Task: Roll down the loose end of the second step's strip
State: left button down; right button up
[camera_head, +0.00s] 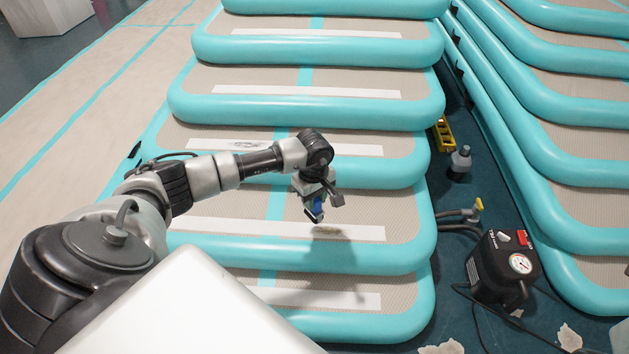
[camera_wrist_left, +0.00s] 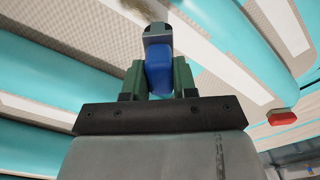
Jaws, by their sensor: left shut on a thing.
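Inflatable turquoise-edged steps climb away from me, each with a white strip across its beige top. The second strip from the front (camera_head: 240,227) lies across its step; I cannot tell whether an end is lifted. A strip one step higher (camera_head: 290,148) has a grey mark near its left part. My right gripper is not in view.
A black pump with a gauge (camera_head: 503,267) and hoses stands on the dark floor right of the steps. Beyond it are a grey bottle-like object (camera_head: 460,163) and a yellow tool (camera_head: 444,134). Another stepped inflatable (camera_head: 560,190) borders this gap.

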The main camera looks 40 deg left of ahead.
pick_arm(q)
jog(key=shift+r+p, duration=0.65)
jog(key=shift+r, duration=0.55)
